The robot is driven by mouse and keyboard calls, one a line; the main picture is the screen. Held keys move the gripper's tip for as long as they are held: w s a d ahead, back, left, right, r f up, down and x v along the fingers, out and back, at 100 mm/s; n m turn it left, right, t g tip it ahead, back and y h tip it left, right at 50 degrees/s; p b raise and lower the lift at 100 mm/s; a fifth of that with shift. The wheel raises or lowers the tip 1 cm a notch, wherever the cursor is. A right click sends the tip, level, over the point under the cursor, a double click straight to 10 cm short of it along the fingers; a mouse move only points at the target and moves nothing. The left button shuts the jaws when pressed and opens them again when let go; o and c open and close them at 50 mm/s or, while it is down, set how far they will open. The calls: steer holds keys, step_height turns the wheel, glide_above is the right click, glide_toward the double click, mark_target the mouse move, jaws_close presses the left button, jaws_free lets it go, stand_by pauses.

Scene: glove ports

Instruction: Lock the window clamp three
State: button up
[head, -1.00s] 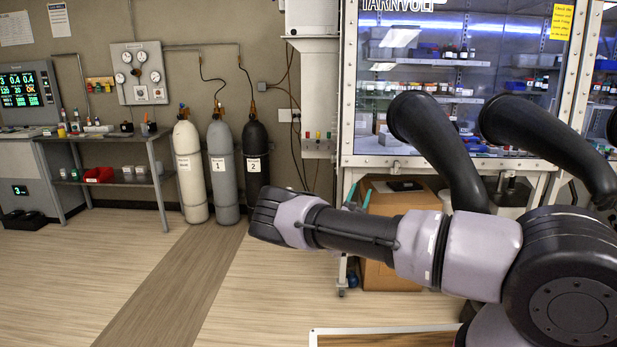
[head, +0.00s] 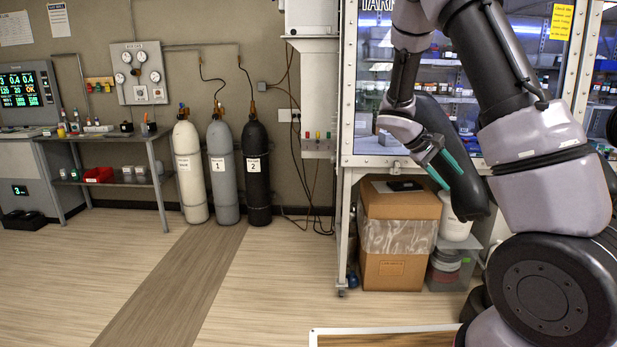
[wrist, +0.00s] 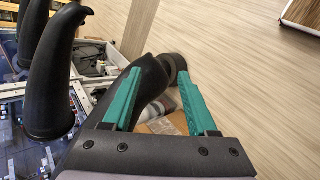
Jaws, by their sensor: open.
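The glove box window (head: 376,95) is a lit pane in a pale metal frame (head: 348,100), at the right of the head view, with my arm across much of it. Small fittings dot the frame. I cannot tell which is window clamp three, or its state. My gripper (head: 446,172) has teal fingers and is in front of the window's lower part, close to a black glove (head: 462,188). In the wrist view my gripper (wrist: 160,74) is open, with a black glove (wrist: 152,82) showing between and behind its fingers. I cannot tell if they touch.
More black gloves (wrist: 48,85) stick out at the left of the wrist view. A cardboard box (head: 395,270) and white containers (head: 452,222) stand under the glove box. Gas cylinders (head: 224,175) and a side table (head: 120,180) are at left. The floor (head: 250,290) between is clear.

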steer(key=s+a+r+m+t+y, duration=0.3)
steer(key=s+a+r+y, duration=0.2)
steer(key=s+r, duration=0.5)
steer(key=s+a+r+m+t+y, duration=0.4)
steer(key=s+a+r+y, duration=0.2)
steer(key=s+a+r, duration=0.3)
steer(key=s, duration=0.4)
steer(key=shift+s+r+t, duration=0.3)
steer(key=shift+s+r, duration=0.05)
steer(key=shift+r, duration=0.05)
